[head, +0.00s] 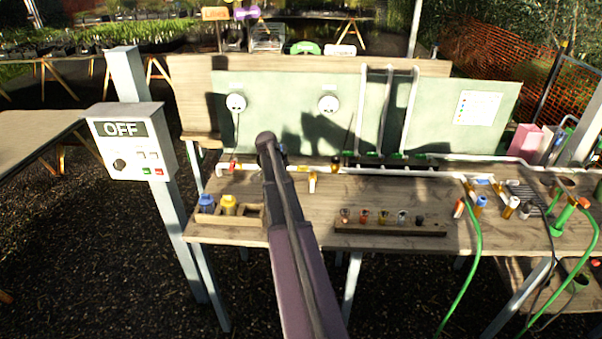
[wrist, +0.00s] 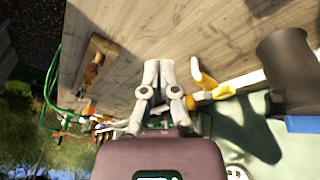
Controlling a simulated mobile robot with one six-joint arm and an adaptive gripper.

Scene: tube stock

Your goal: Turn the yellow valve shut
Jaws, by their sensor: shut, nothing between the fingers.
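The yellow valve (head: 312,182) sits on the white pipe along the back of the bench, with its handle pointing toward the front. In the wrist view its yellow handle (wrist: 203,76) stands just right of my gripper (wrist: 158,68), with a narrow gap between them. My gripper's two grey fingers are together and empty, over the bench top. In the head view my arm hides the fingers. The handle appears angled away from the pipe's line; the exact angle is hard to tell.
The bench top (head: 385,185) is clear around the valve. A wooden rack (head: 390,229) of coloured pieces lies in front. A tray (head: 262,222) holds blue and yellow pieces at left. A green board (head: 290,100) stands behind the pipe. A box reading OFF (head: 130,140) is on a post.

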